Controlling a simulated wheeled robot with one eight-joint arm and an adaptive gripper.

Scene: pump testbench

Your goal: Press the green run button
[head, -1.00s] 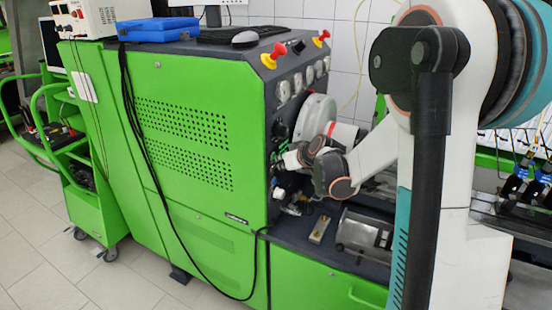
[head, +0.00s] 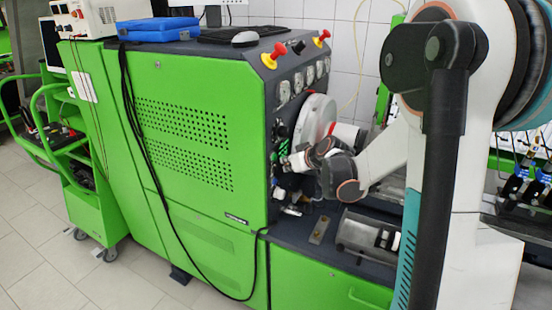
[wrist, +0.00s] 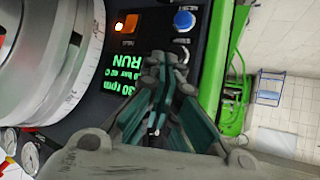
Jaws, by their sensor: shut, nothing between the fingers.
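My gripper (wrist: 165,62) is shut and empty, its fingertips over the dark control panel (wrist: 145,30). In the head view my gripper (head: 284,166) is at the panel on the end of the green bench, partly hidden by my own wrist. The panel's display (wrist: 120,78) shows bright green text, including RUN and an rpm value. An orange-lit button (wrist: 127,24) and a blue button (wrist: 184,20) are above the fingertips in the wrist view. I cannot make out the green run button; the fingers cover part of the panel. Contact cannot be told.
A large grey disc (head: 316,121) stands right beside the panel and also fills the left of the wrist view (wrist: 40,50). Red mushroom buttons (head: 274,54) and gauges sit above. A metal block (head: 358,235) lies on the dark ledge below.

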